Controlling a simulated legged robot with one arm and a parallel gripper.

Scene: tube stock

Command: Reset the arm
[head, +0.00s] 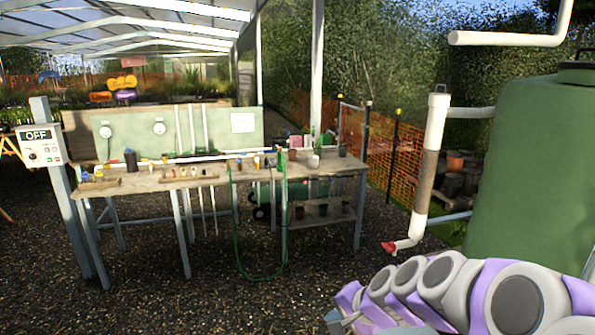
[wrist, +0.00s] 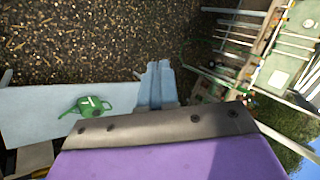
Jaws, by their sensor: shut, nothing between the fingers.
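My arm (head: 470,290) shows at the lower right of the head view, grey and purple, folded low in front of the green tank. My gripper (wrist: 157,84) shows in the wrist view as two pale blue fingers side by side, pressed together with nothing between them. It points out over dark gravel and touches nothing that I can see. In the head view the fingertips are mostly hidden or cut off at the lower edge of the arm.
A wooden workbench (head: 150,182) with small items stands ahead. A green tank (head: 535,160) and white pipe (head: 430,160) with a red tap (head: 388,247) are at right. An OFF control box (head: 40,146) is at left. A green watering can (wrist: 86,106) sits on a pale surface (wrist: 30,112). Gravel ahead is open.

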